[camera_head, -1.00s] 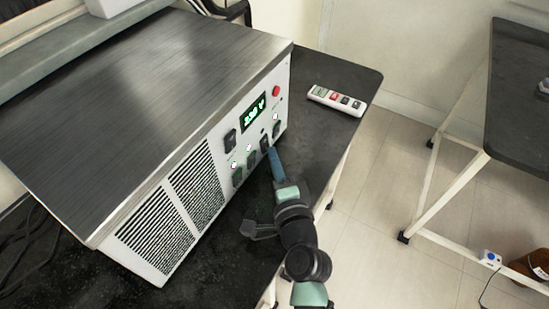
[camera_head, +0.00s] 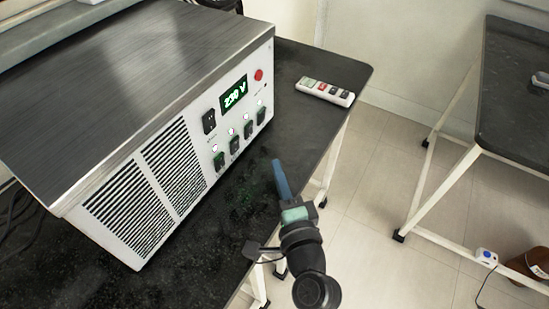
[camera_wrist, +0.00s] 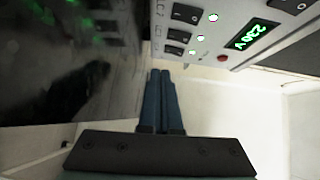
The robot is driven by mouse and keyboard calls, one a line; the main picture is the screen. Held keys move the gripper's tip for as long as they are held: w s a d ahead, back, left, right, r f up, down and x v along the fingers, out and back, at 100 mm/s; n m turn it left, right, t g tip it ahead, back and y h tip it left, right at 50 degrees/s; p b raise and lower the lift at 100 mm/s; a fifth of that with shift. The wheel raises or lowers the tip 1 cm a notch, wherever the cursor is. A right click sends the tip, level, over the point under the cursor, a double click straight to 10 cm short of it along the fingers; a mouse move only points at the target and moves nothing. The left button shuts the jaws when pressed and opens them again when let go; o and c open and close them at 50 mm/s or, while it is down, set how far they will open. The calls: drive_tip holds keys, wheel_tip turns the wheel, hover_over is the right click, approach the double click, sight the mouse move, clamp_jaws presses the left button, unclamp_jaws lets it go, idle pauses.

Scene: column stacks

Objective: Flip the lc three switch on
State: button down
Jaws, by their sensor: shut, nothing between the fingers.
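The power unit (camera_head: 150,70) has a row of several dark rocker switches on its front panel, with small lights above them.
A larger dark switch (camera_head: 209,121), a display reading 230 V (camera_head: 234,92) and a red button (camera_head: 258,75) are on the same panel. A white power strip (camera_head: 325,92) lies on the black table (camera_head: 300,66) behind my gripper. A second table (camera_head: 510,110) stands to the right.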

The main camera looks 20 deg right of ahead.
drive_tip(key=shift+s+a+f+b, duration=0.1)
drive_tip(key=shift+s+b, duration=0.1)
drive_tip(key=shift+s, duration=0.7)
drive_tip(key=shift+s+a+f+b, duration=0.1)
drive_tip(key=shift+s+a+b, duration=0.05)
drive_tip(key=shift+s, duration=0.75)
drive_tip(key=shift+s+a+b, duration=0.1)
drive_tip(key=shift+s+b, duration=0.1)
drive_tip(key=shift+s, duration=0.7)
drive_tip(key=w+a+r+n+t+y, duration=0.1)
drive_tip(key=w+a+r+n+t, duration=0.2)
drive_tip(key=r, duration=0.6)
drive_tip(key=w+a+r+n+y, duration=0.25)
drive_tip(key=r+n, duration=0.25)
drive_tip(key=r, duration=0.4)
drive_tip(key=w+a+r+n+t, duration=0.2)
drive_tip(key=a+r+n, duration=0.25)
drive_tip(key=r, duration=0.55)
drive_tip(key=s+a+r+n+t, duration=0.25)
drive_tip(key=s+r, duration=0.25)
drive_tip(key=r, duration=0.6)
drive_tip(key=s+a+r+n+t, duration=0.15)
drive_tip(key=s+r+n, duration=0.3)
drive_tip(key=r, duration=0.55)
wheel_tip(320, 180, up, 21)
drive_tip(key=t+h+p, duration=0.1)
drive_tip(key=p, duration=1.9)
drive_tip(key=shift+s+d+p, duration=0.15)
drive_tip(key=shift+s+p, duration=0.05)
drive_tip(key=shift+p, duration=0.1)
